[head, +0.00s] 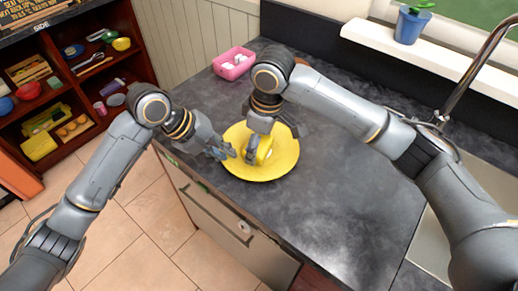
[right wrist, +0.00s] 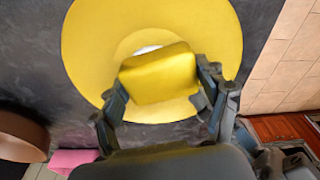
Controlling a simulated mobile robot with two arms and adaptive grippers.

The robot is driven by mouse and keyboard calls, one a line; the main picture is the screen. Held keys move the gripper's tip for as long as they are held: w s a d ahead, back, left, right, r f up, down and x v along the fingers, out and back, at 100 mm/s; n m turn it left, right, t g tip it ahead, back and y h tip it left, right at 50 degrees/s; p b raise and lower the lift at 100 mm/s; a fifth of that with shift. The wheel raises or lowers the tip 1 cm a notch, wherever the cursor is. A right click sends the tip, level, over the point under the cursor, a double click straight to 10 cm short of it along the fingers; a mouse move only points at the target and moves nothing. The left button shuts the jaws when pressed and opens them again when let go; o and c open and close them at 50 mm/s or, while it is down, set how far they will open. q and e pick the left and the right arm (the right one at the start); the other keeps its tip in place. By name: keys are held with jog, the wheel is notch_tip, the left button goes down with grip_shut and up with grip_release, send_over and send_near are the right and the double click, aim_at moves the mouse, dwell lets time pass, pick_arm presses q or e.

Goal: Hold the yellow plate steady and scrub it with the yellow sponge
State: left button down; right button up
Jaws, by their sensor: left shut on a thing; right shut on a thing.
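The yellow plate (head: 278,170) lies on the dark countertop near its front edge; it also fills much of the right wrist view (right wrist: 95,45). My left gripper (head: 228,153) is shut on the plate's left rim. The yellow sponge (head: 265,150) is between the fingers of my right gripper (head: 258,152), over the middle of the plate. In the right wrist view the sponge (right wrist: 160,76) sits between both fingers (right wrist: 168,100), and a white patch (right wrist: 147,49) shows on the plate beside it. Whether the sponge touches the plate is hard to tell.
A pink container (head: 233,63) with white items stands at the back of the counter. A sink (head: 432,235) with a faucet (head: 478,70) is at the right. A potted plant (head: 411,24) stands on the white ledge. The counter right of the plate is clear. Shelves (head: 75,85) stand at the left.

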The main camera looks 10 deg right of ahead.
jog(key=shift+w+d+f, duration=0.1)
jog(key=shift+w+d, duration=0.35)
jog(key=shift+w, duration=0.25)
pick_arm(q)
jog(key=shift+f, duration=0.1)
pick_arm(e)
jog(key=shift+r, duration=3.05)
jog(key=d, duration=0.9)
pick_arm(q)
jog(key=c, duration=1.3)
grip_release()
jog(key=shift+c, duration=0.2)
